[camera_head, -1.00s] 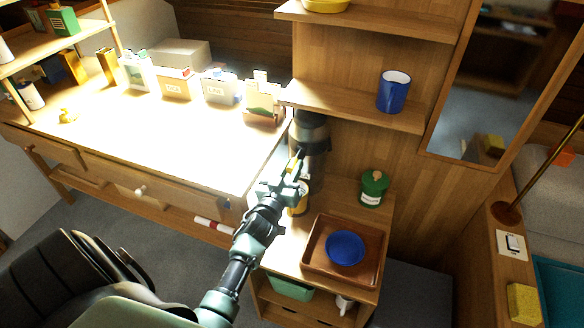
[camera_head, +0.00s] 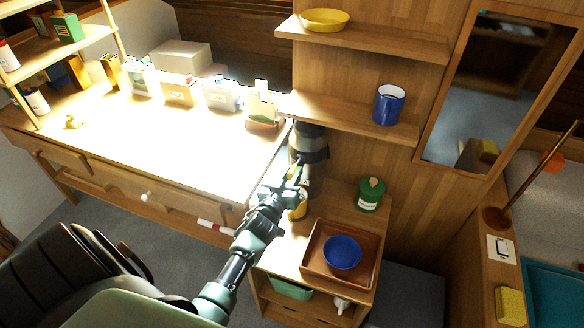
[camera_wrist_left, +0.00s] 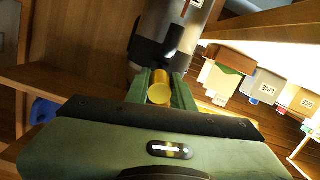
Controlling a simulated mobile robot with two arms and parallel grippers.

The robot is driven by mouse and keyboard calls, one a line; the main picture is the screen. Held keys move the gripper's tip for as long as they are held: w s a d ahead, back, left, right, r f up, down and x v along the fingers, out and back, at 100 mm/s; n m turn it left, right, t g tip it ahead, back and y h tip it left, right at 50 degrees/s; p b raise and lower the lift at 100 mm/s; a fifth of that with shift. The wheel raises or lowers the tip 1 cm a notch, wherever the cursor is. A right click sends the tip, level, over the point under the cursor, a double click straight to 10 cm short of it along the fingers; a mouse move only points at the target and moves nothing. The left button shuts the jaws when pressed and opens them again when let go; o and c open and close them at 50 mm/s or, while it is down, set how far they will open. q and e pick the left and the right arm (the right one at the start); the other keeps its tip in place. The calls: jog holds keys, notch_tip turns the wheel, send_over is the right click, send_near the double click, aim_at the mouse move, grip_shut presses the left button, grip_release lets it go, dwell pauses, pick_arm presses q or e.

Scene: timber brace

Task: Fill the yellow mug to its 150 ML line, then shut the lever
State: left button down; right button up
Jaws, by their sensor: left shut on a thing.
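The dispenser (camera_head: 310,145), a silver and black cylinder, stands against the wooden panel below the shelves. In the left wrist view it is straight ahead (camera_wrist_left: 178,28). My left gripper (camera_head: 293,178) is at its front, shut on a yellow round-ended piece (camera_wrist_left: 160,90) that looks like the lever's handle. The yellow mug (camera_head: 299,210) is below the gripper on the low cabinet, mostly hidden by my gripper and arm. Its 150 ML line and the level inside cannot be seen. My right gripper is not in view.
A wooden tray (camera_head: 312,270) with a blue bowl (camera_head: 342,252) and a green lidded jar (camera_head: 370,194) are on the cabinet. A blue mug (camera_head: 388,104) and yellow dish (camera_head: 325,19) are on shelves above. The bright workbench (camera_head: 190,130) at left has several boxes.

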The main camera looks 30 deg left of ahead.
pick_arm(q)
jog(key=shift+f, duration=0.1)
jog(key=c, duration=1.2)
grip_release()
jog(key=shift+s, duration=0.1)
jog(key=b+v, duration=0.1)
jog(key=v, duration=0.6)
jog(key=shift+s+d, duration=0.1)
jog(key=shift+s, duration=0.2)
